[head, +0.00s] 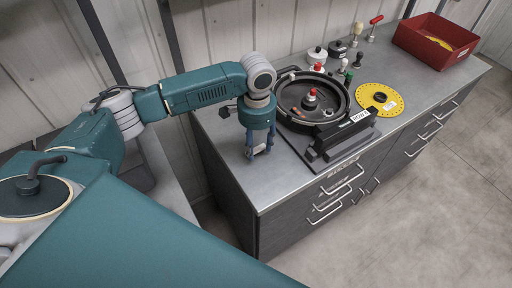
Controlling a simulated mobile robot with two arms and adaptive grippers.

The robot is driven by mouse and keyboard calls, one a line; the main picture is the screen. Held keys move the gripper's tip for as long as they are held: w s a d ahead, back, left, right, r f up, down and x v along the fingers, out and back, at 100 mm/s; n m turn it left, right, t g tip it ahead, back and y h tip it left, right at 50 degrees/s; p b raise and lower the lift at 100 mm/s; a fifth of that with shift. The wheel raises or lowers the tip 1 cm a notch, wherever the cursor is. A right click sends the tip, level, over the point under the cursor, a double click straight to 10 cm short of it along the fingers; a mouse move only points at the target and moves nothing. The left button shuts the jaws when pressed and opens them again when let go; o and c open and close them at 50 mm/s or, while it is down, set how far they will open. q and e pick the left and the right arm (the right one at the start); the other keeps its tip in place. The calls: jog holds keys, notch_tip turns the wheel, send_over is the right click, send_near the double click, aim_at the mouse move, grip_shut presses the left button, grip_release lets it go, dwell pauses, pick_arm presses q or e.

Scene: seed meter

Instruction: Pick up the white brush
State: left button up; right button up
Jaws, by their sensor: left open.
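My left gripper (259,152) points down over the near left part of the grey bench top (285,180), left of the round black seed meter housing (284,113). Its fingers are apart, and I see nothing held between them. I cannot pick out the white brush with certainty. A small whitish upright item (357,29) at the back of the bench may be it, well away from the gripper. A small dark object (227,111) lies just left of the gripper, partly hidden by it. My right gripper is not in view.
A yellow perforated disc (380,99) lies right of the housing. Behind it stand a green-topped item (348,77), a white round cap (317,54) and a red-handled tool (375,20). A red bin (440,52) is at the far right. The bench's front left corner is clear.

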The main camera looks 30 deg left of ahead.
pick_arm(q)
jog(key=shift+f, duration=0.75)
jog(key=shift+c, duration=1.1)
jog(key=c, duration=0.8)
jog(key=shift+c, duration=0.2)
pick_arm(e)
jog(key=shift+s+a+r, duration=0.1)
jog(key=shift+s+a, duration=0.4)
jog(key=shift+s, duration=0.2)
